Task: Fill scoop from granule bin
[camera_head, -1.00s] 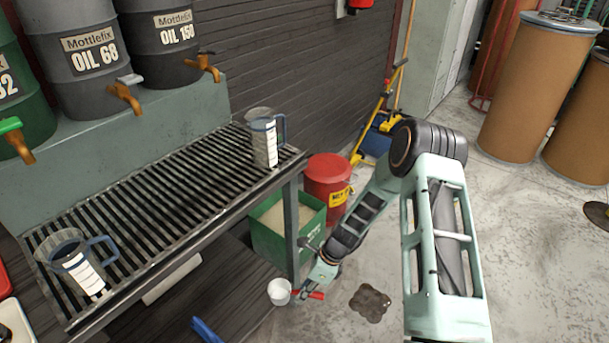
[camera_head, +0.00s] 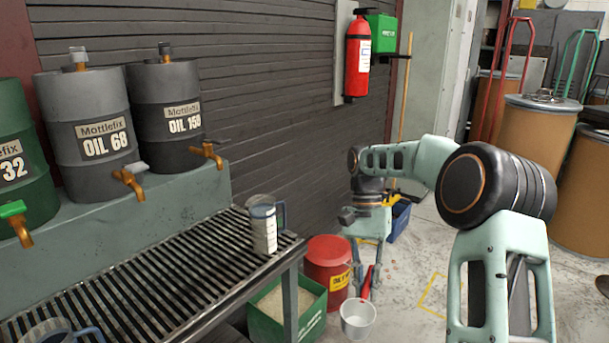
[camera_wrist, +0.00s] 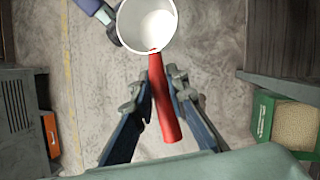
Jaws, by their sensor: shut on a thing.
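The scoop has a white round cup (camera_head: 357,320) and a red handle, and it hangs in the air to the right of the granule bin. My gripper (camera_head: 366,286) is shut on the red handle. In the wrist view my fingers (camera_wrist: 163,92) flank the handle (camera_wrist: 164,110), and the white cup (camera_wrist: 148,24) shows at the top. The cup's inside looks white, with no granules visible. The granule bin (camera_head: 316,322) is a green open box of beige granules, partly hidden behind the rack's leg. It also shows at the right edge of the wrist view (camera_wrist: 262,122).
A red waste can (camera_head: 325,262) stands just behind the bin. The slatted rack (camera_head: 170,280), with a measuring jug (camera_head: 263,230) near its right end, stands left of and partly over the bin. Floor is open at the right, with fibre drums (camera_head: 525,150) farther back.

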